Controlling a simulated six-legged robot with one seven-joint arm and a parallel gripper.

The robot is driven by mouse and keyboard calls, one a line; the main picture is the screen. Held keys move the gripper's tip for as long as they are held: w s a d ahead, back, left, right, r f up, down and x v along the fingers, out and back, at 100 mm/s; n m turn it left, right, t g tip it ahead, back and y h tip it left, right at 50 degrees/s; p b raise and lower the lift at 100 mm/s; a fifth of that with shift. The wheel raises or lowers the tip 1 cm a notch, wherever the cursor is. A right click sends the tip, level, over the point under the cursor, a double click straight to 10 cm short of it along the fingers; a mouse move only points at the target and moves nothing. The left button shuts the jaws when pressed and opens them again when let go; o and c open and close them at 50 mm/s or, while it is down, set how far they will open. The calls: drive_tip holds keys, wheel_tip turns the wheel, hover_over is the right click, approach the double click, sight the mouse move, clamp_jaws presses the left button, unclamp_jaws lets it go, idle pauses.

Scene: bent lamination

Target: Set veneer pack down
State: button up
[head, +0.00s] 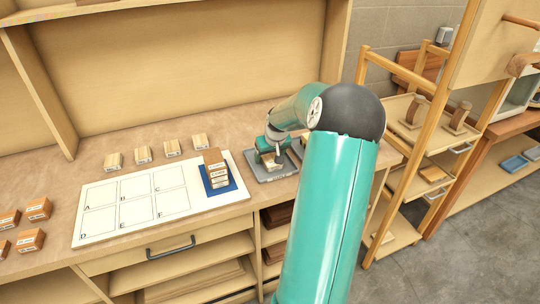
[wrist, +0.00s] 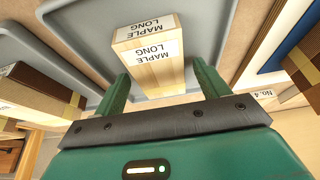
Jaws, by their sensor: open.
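A pale wood veneer pack labelled MAPLE LONG (wrist: 155,70) stands between my gripper's fingers in the wrist view. It appears to rest on a grey tray (wrist: 85,45), though its lower contact is hard to see. My gripper (wrist: 163,84) is open, with one green finger on each side of the pack. Narrow gaps seem to show beside it. In the head view my gripper (head: 270,155) is low over the grey tray (head: 262,178), right of the white board, and partly hides the pack.
A white board (head: 105,215) with cells A to F lies left. A labelled stack (head: 217,168) stands on a blue mat (head: 228,188) at its right end. Several pale packs (head: 142,154) line the back. Several brown packs (head: 38,209) sit far left. A wooden rack (head: 420,140) stands right.

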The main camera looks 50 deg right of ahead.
drive_tip(key=v, duration=1.2)
drive_tip(key=w+a+r+n, duration=0.15)
drive_tip(key=a+r, duration=0.25)
drive_tip(key=a, duration=1)
drive_tip(key=w+a+r+n, duration=0.1)
drive_tip(key=a+r+n, duration=0.15)
drive_tip(key=a, duration=1.05)
drive_tip(key=s+a+n+y, duration=0.1)
drive_tip(key=s+a, duration=0.5)
drive_tip(key=a, duration=0.3)
drive_tip(key=s+a+r+n+t+y, duration=0.1)
drive_tip(key=s+a, duration=0.5)
drive_tip(key=a, duration=0.4)
drive_tip(key=shift+s+t, duration=0.25)
drive_tip(key=shift+t, duration=0.05)
drive_tip(key=shift+a+r, duration=0.15)
